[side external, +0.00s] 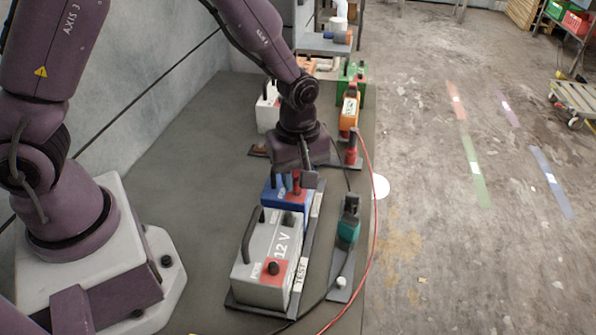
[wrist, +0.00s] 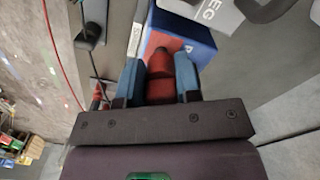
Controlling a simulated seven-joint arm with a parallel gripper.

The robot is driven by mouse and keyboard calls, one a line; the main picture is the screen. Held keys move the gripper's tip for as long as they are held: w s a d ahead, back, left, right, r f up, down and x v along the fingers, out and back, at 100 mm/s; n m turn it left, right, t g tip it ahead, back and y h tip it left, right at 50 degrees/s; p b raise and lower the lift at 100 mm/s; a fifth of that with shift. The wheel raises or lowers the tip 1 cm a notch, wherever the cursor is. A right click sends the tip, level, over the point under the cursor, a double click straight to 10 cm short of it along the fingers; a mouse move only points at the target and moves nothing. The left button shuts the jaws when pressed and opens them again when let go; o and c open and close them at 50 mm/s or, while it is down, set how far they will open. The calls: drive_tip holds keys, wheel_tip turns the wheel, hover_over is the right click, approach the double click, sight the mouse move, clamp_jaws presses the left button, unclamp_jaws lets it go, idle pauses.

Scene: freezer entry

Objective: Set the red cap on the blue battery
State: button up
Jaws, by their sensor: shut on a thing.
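The blue battery (side external: 269,192) stands behind the grey battery in the side view, partly hidden by my gripper. It also shows in the wrist view (wrist: 192,24), with a red patch on top. My gripper (side external: 300,184) points down over the blue battery. In the wrist view its two blue-grey fingers (wrist: 168,84) are shut on the red cap (wrist: 160,88), one on each side. The cap is at the battery's top, over the red patch. I cannot tell whether it touches the terminal.
A grey 12 V battery (side external: 262,262) with a black handle stands in front. A teal clamp (side external: 348,230) lies to its right, with black and red cables (side external: 372,215) along the bench edge.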

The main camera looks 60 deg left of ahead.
drive_tip(key=shift+f, duration=0.85)
drive_tip(key=o, duration=1)
wheel_tip(320, 180, up, 13)
drive_tip(key=shift+f, duration=0.1)
